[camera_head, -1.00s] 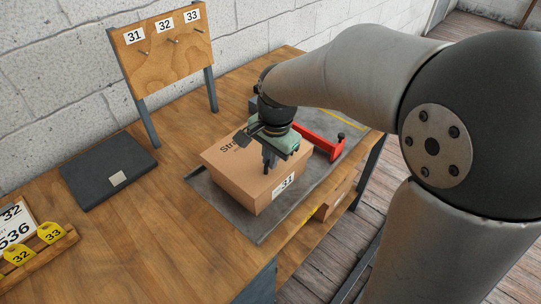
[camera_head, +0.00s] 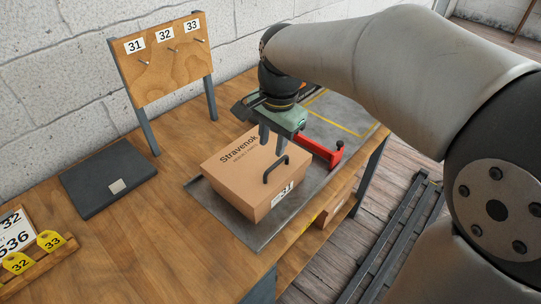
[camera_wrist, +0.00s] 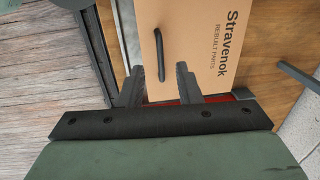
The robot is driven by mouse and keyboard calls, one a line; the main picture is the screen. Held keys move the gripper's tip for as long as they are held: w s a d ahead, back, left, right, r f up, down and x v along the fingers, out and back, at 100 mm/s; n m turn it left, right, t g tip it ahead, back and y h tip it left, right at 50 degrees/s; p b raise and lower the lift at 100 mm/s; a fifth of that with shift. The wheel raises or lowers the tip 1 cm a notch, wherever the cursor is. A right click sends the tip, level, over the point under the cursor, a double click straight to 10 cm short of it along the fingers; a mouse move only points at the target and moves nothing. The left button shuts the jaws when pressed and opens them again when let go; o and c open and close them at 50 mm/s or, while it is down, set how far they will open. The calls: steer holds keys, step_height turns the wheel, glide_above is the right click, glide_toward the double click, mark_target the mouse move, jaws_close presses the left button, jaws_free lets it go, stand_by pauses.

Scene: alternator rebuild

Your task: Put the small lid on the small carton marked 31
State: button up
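The small carton marked 31 (camera_head: 248,200) stands upright on a grey mat, with its 31 label facing front right. The small lid (camera_head: 238,165), brown with "Stravenok" print and a black bar handle (camera_head: 277,168), lies level on top of it; I see no clear gap. The lid also shows in the wrist view (camera_wrist: 200,25), with its handle (camera_wrist: 160,55) just beyond my fingertips. My gripper (camera_head: 273,141) is above and behind the handle, apart from it. Its fingers are spread and empty in the wrist view (camera_wrist: 159,78).
A red bracket (camera_head: 324,151) stands on the mat (camera_head: 265,235) behind the carton. A pegboard (camera_head: 165,65) numbered 31 to 33 stands at the back. A dark flat panel (camera_head: 105,175) and a rack of yellow tags (camera_head: 45,255) are at left. Bare wood lies between.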

step_height(320, 180, up, 4)
steer(key=s+d+f+n, duration=0.4)
steer(key=s+d+f, duration=0.1)
steer(key=s+f, duration=0.2)
steer(key=s+d+f+n, duration=0.5)
steer(key=s+d+f, duration=0.1)
steer(key=s, duration=0.4)
steer(key=shift+d+f+h, duration=0.15)
steer(key=shift+f+h, duration=0.25)
steer(key=shift+f, duration=0.05)
steer(key=shift+r, duration=0.15)
stand_by(0.4)
